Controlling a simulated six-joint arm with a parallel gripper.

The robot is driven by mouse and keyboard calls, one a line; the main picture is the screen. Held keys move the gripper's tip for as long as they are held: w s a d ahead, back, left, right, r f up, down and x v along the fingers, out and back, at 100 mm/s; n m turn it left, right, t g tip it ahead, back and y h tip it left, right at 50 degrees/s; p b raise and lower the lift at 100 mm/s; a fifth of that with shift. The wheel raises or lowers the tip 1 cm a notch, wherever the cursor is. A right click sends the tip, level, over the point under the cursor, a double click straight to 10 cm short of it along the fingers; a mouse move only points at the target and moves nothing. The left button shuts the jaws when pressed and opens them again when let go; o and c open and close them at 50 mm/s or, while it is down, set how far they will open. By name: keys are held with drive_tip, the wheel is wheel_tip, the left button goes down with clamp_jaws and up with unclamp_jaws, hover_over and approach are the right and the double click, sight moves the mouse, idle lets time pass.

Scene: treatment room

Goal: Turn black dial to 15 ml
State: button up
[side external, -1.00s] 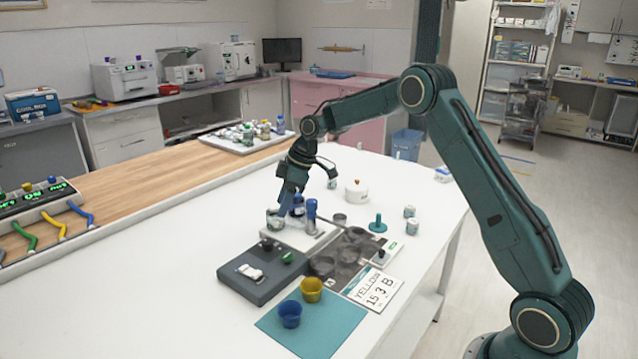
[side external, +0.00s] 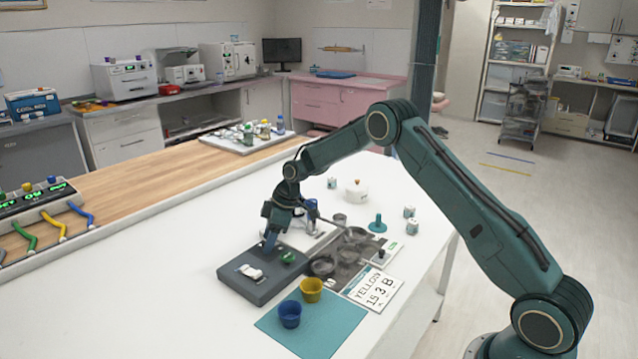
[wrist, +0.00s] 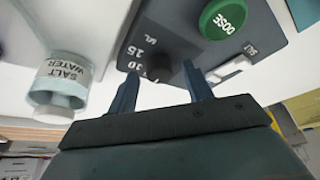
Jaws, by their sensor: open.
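The dark grey dosing box (side external: 258,284) lies on the white table, with a green DOSE button (side external: 288,257) on top. The button also shows in the wrist view (wrist: 222,18). In the side view my gripper hides the dial. My gripper (side external: 270,242) points down at the box's back left corner, its open fingers (wrist: 160,80) on either side of the dial. Contact cannot be told.
A bottle labelled SALT WATER (wrist: 66,75) stands close to my gripper in the wrist view. A blue cup (side external: 290,315) and a yellow cup (side external: 312,289) stand on a teal mat (side external: 325,335). A card reading YELLOW 15 3 B (side external: 376,288) lies to the right.

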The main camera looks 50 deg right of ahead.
drive_tip(key=c, duration=1)
drive_tip(key=shift+o, duration=0.2)
